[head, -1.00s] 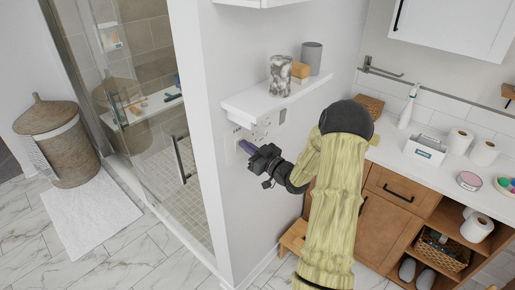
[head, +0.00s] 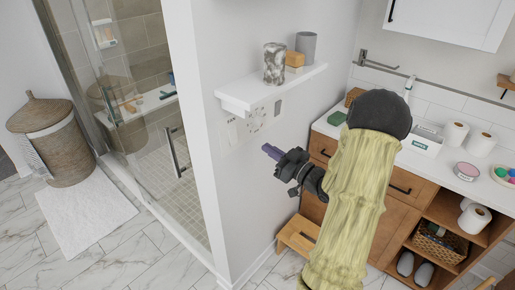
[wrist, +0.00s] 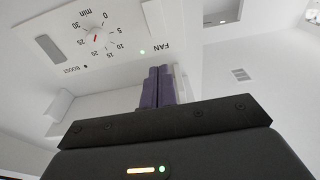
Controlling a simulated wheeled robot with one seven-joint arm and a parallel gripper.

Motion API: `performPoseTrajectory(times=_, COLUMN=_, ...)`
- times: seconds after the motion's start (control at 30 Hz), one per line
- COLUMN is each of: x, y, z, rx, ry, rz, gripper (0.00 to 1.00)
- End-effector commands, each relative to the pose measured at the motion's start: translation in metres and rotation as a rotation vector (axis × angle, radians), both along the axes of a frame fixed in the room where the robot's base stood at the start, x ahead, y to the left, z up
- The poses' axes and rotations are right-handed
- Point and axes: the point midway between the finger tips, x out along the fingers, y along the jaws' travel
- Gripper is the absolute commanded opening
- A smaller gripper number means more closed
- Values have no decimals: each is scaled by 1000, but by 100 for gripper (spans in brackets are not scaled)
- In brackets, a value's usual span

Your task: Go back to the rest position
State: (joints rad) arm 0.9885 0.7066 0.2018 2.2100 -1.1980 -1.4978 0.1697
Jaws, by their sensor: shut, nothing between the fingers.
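My gripper (head: 270,152) is in front of the white wall, below the shelf, at the end of my raised arm. Its purple fingers are shut together with nothing between them, as the wrist view also shows (wrist: 158,86). A fan timer dial (wrist: 97,38) with minute marks and a small green light is on the wall plate ahead in the wrist view. In the head view the timer plate (head: 256,118) is just above and left of the gripper, with a visible gap between them.
A white wall shelf (head: 240,96) above my gripper holds a marbled cup (head: 274,64), a grey cup (head: 306,46) and an orange-brown block. The wooden vanity (head: 390,207) is right of my arm. A wooden stool (head: 297,236) stands below. The floor at left is mostly clear.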

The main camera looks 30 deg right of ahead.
Motion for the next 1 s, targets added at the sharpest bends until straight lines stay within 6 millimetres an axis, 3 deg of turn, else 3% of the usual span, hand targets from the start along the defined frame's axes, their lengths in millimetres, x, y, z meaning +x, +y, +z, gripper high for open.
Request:
performPoseTrajectory(times=0.17, x=-11, y=-4, z=0, rx=0, ry=-1, rz=-1, gripper=0)
performPoseTrajectory(times=0.67, x=-9, y=-1, z=1, rx=0, ry=0, rz=6, gripper=0)
performPoseTrajectory(times=0.83, x=2, y=11, z=-2, rx=-34, ry=55, rz=-9, gripper=0)
performPoseTrajectory(times=1.0, x=23, y=31, z=-16, rx=-129, ry=227, rz=-86, gripper=0)
